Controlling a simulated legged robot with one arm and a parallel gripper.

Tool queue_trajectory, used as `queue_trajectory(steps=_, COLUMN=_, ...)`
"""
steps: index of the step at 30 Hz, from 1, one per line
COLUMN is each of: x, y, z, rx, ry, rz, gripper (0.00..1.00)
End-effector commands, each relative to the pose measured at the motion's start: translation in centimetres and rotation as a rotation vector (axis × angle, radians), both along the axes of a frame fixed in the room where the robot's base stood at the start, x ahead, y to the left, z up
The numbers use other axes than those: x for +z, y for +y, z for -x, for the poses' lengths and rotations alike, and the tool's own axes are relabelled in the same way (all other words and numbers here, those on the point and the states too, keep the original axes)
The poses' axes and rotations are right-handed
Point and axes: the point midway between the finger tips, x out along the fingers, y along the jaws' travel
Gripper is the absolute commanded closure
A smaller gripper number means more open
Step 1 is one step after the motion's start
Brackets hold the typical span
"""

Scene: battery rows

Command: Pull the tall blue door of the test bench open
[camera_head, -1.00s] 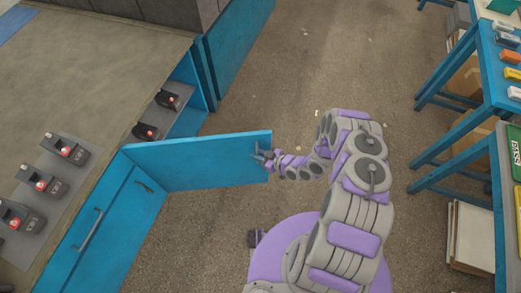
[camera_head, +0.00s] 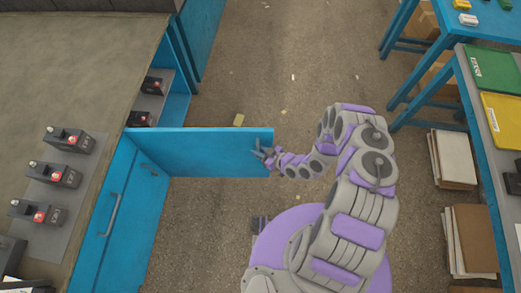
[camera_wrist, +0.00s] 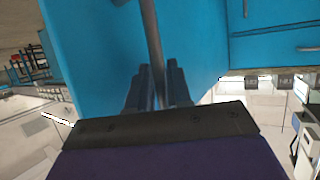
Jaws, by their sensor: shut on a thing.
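The tall blue door (camera_head: 205,152) of the test bench (camera_head: 75,70) stands swung out from the bench front, pointing to the right in the head view. Behind it the blue compartment shows, with dark devices (camera_head: 152,86) inside. My gripper (camera_head: 264,155) is at the door's free end, shut on the grey bar handle (camera_wrist: 151,35). In the wrist view the blue door panel (camera_wrist: 85,50) fills the upper middle, and the handle runs down between the two fingers. The exact grip on the bar is partly hidden by the fingers.
Blue drawer fronts with a handle (camera_head: 111,214) lie below the door. Several testers (camera_head: 52,170) stand on the bench top. Blue tables (camera_head: 478,130) with trays, and paper stacks (camera_head: 453,158), line the right. Open floor (camera_head: 290,80) lies between.

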Motion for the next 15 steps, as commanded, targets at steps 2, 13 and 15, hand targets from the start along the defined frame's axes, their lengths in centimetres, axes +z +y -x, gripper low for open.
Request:
queue_trajectory(steps=2, x=0.16, y=0.46, z=0.23, rx=0.011, ry=-0.003, rz=-0.005, gripper=1.0)
queue_trajectory(steps=13, x=0.16, y=0.6, z=0.26, rx=0.011, ry=-0.004, rz=-0.003, gripper=0.76)
queue_trajectory(steps=15, x=0.12, y=0.55, z=0.22, rx=0.009, ry=-0.003, rz=-0.003, gripper=0.69)
